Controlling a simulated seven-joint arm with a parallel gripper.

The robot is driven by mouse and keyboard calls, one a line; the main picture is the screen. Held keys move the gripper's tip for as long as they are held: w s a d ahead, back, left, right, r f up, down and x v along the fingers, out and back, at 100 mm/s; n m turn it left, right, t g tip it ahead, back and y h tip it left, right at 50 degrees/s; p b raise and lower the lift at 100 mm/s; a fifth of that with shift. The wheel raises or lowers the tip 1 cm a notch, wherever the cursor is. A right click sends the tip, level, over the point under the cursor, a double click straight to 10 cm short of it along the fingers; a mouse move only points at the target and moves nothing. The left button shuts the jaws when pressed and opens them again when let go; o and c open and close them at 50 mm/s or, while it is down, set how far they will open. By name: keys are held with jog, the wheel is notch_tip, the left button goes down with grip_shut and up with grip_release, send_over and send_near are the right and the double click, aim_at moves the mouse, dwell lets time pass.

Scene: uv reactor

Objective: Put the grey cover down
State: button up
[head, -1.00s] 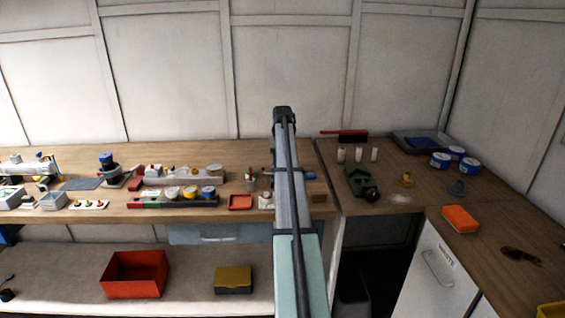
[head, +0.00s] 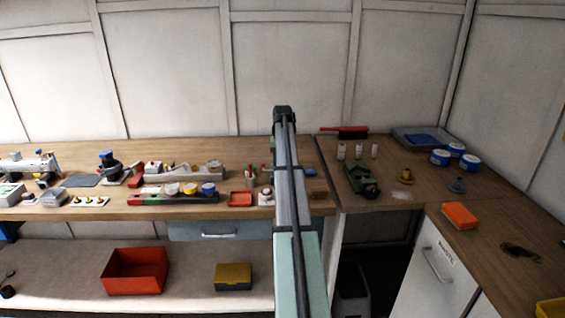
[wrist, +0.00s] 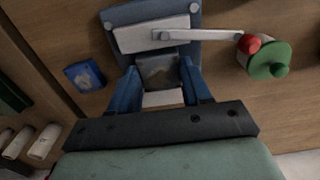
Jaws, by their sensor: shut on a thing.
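My gripper (wrist: 160,88) shows in the wrist view, its two blue fingers closed on either side of a dark grey, square-looking piece. I take this piece to be the grey cover (wrist: 159,70). It sits between the fingertips, right against a blue-grey base with a white plate (wrist: 150,36) and a pale lever. I cannot tell whether the cover touches that base or the bench. In the head view my arm hides the gripper and the cover.
A red knob (wrist: 249,43) and a green round part (wrist: 268,62) are at the lever's right end. A blue block (wrist: 84,76) lies left of the gripper. Bare wood shows in the wrist view's lower right.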

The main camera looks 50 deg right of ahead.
jog(key=o, duration=1.3)
jog(key=shift+c, duration=0.2)
